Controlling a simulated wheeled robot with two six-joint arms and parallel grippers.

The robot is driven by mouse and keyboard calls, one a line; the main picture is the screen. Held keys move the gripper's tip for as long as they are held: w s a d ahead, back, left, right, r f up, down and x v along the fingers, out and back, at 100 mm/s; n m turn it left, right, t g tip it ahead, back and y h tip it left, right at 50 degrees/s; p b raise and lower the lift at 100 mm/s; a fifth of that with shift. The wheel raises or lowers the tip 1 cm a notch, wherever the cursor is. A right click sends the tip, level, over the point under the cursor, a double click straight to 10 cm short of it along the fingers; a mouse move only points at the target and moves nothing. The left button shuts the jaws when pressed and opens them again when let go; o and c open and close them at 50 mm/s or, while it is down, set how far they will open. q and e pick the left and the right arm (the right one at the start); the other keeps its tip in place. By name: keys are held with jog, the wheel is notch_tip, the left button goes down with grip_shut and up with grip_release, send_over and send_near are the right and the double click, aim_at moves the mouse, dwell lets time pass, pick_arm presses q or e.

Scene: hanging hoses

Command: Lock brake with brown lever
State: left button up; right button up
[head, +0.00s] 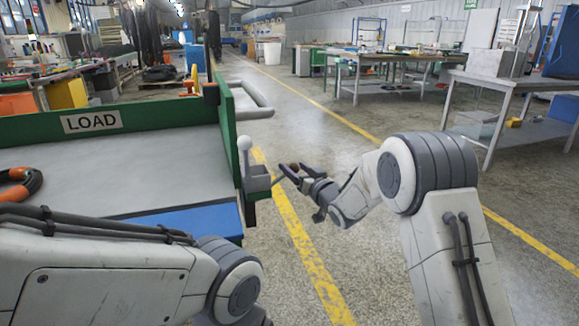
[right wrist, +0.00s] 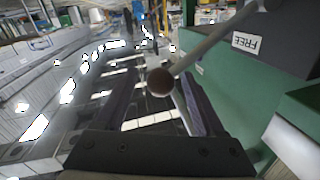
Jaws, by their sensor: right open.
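In the right wrist view, a dark brown round knob (right wrist: 160,82) sits on the end of a grey lever rod (right wrist: 205,43). The rod slants in from the upper right. My right gripper (right wrist: 155,100) is open, its two dark fingers on either side of the knob; I cannot tell whether they touch it. In the head view, the right gripper (head: 287,173) is just right of a grey lever box (head: 257,181) on the green cart's corner. A second lever with a white knob (head: 244,143) stands upright there. My left gripper is outside the view.
The green cart (head: 160,116) carries a LOAD label (head: 91,121) and an orange-black hose coil (head: 18,184). A FREE label (right wrist: 247,43) is on the dark box face. A grey handle (head: 258,97) sticks out at the cart's corner. Workbenches (head: 545,82) stand right; the floor between is clear.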

jog(key=shift+x, duration=1.95)
grip_shut()
